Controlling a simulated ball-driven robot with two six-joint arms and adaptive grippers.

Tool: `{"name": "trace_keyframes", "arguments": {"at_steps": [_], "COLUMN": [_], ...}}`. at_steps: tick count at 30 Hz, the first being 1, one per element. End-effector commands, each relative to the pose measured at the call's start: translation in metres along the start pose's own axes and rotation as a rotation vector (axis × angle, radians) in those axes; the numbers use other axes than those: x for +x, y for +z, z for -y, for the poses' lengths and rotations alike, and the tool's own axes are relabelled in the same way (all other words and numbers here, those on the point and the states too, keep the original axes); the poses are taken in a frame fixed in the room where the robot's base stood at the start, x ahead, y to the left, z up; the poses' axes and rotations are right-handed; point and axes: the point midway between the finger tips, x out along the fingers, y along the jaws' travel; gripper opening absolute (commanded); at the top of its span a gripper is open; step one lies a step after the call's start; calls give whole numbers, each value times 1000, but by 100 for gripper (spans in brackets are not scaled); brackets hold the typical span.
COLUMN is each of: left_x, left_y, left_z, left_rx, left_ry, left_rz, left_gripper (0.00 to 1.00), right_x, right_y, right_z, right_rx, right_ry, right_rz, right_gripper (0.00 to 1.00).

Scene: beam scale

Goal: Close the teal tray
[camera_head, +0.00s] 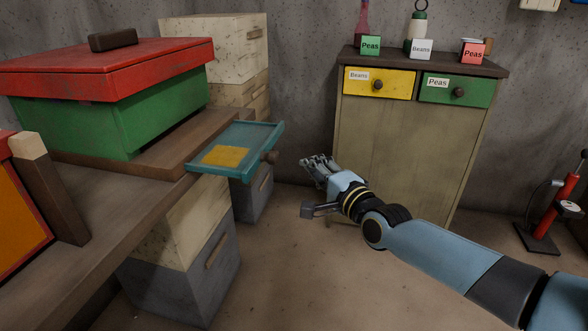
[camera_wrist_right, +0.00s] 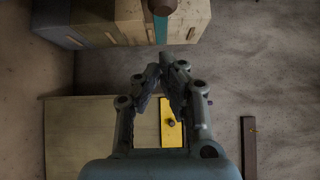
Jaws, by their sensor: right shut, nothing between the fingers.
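The teal tray (camera_head: 268,131) sticks out to the right from the wooden base (camera_head: 180,140) under a green box. My left gripper is out of view.
The green box (camera_head: 150,110) with a red lid (camera_head: 110,68) stands on a wooden bench (camera_head: 100,205). Pale stacked boxes (camera_head: 215,50) stand behind and below. A cabinet (camera_head: 410,150) with yellow and green drawers stands at the back. Open floor lies between bench and cabinet.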

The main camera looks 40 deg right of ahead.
Motion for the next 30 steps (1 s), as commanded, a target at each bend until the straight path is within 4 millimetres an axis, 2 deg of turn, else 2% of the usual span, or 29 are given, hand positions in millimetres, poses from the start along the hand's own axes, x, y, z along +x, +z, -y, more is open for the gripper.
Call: {"name": "trace_keyframes", "arguments": {"at_steps": [1, 3, 9, 24, 26, 30], "left_x": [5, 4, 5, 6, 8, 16], "left_y": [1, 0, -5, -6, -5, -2], "left_z": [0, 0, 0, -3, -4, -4], "left_rx": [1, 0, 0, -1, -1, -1], "left_ry": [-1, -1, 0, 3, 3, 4], "left_rz": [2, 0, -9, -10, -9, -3], "left_gripper": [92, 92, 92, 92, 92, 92], "right_x": [10, 17, 32, 38, 44, 70], "right_y": [0, 11, 25, 32, 38, 64], "right_z": [-3, -2, -1, -2, -2, -3], "right_rx": [1, 4, 1, 1, 1, 6], "right_ry": [0, 1, 2, 2, 0, 0], "right_rz": [-1, -1, 0, 0, -1, -2], "right_gripper": [0, 0, 0, 0, 0, 0]}}
